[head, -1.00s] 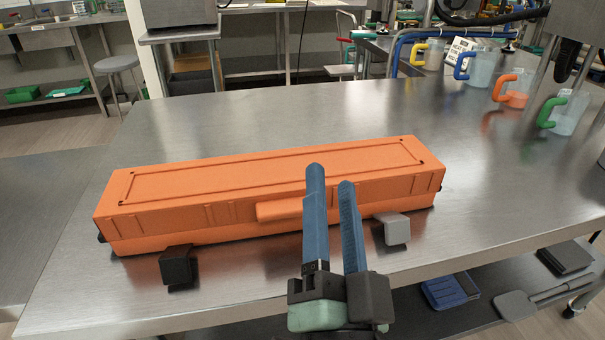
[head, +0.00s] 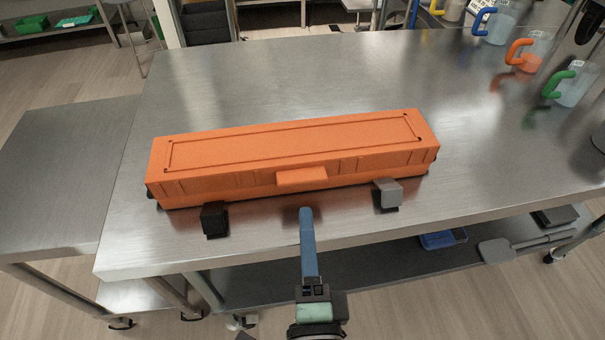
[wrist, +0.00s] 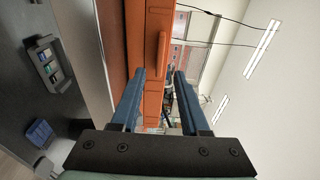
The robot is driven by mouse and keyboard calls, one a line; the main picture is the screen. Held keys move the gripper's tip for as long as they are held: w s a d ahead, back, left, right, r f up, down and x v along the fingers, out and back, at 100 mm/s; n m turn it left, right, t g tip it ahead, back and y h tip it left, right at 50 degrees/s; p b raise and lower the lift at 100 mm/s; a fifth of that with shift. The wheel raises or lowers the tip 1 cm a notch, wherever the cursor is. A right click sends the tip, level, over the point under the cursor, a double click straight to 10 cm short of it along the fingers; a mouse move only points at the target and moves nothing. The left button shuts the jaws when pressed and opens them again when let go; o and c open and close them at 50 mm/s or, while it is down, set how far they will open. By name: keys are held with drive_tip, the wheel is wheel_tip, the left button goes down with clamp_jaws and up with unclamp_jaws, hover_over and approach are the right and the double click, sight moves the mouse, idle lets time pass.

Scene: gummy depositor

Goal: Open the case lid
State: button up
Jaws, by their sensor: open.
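A long orange case (head: 250,165) lies on the steel table, its lid (head: 290,140) shut. A handle tab (head: 302,178) sticks out from the middle of its front side. My gripper (head: 306,212) is in front of the case, just below the handle tab in the head view, apart from it and empty. Only one blue finger shows clearly there. In the wrist view my gripper (wrist: 160,75) has its two blue fingers apart, with the case (wrist: 150,50) and its handle (wrist: 162,60) beyond them.
Jugs with blue (head: 484,20), orange (head: 519,52) and green (head: 560,84) handles stand at the right. The steel table (head: 300,75) behind the case is clear.

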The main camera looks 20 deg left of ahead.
sight(303, 185)
drive_tip(key=p+x, duration=0.2)
drive_tip(key=x, duration=0.6)
drive_tip(key=shift+w+a, duration=0.1)
drive_tip(key=shift+w, duration=0.15)
clamp_jaws()
idle(1.1)
